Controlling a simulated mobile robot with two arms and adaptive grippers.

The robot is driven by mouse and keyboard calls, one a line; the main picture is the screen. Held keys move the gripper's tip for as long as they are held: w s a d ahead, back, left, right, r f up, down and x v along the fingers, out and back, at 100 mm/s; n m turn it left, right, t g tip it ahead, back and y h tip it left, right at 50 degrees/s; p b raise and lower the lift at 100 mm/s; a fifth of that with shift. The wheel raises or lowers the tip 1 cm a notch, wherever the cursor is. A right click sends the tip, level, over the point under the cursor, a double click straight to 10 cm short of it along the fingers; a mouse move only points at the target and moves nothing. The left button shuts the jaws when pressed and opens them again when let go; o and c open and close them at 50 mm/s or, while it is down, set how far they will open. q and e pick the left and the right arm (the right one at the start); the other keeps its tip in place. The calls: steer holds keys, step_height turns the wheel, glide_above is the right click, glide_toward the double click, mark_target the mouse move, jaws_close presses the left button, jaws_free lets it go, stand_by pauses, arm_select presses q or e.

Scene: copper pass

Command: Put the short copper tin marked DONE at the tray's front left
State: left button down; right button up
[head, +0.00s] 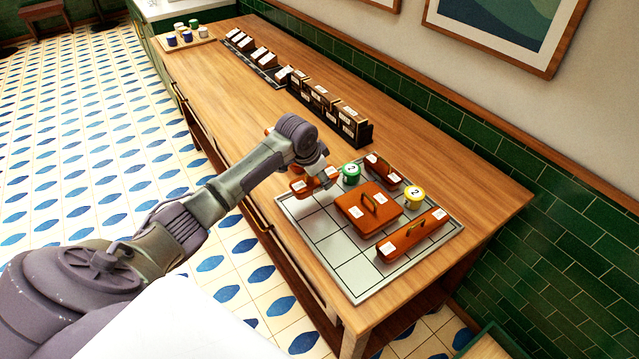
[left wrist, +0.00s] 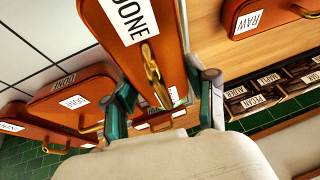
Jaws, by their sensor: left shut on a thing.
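My left gripper (head: 317,170) is over the tray's far left corner. It is shut on a copper tin (head: 302,185), whose DONE label and brass handle show between the fingers in the left wrist view (left wrist: 130,22). I cannot tell whether this tin touches the tray. The grey gridded tray (head: 318,232) also bears a wide square copper tin (head: 358,212), a long copper tin (head: 402,245) and a smaller one (head: 378,170) at the back. At least one other tin (left wrist: 62,112) reads DONE. My right gripper is out of view.
A green can (head: 350,177) and a yellow can (head: 413,204) stand on the tray among the tins. A RAW tin (left wrist: 275,12) lies beyond the held tin. Dark labelled boxes (head: 325,103) line the counter behind. The tray's front left cells are bare.

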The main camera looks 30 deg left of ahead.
mark_target(316, 182)
arm_select(q)
step_height(316, 182, down, 3)
steer(key=shift+s+f+p, duration=0.1)
steer(key=shift+p, duration=0.5)
steer(key=shift+f, duration=0.25)
steer(key=shift+c, duration=1.7)
jaws_free()
steer(key=shift+f, duration=0.1)
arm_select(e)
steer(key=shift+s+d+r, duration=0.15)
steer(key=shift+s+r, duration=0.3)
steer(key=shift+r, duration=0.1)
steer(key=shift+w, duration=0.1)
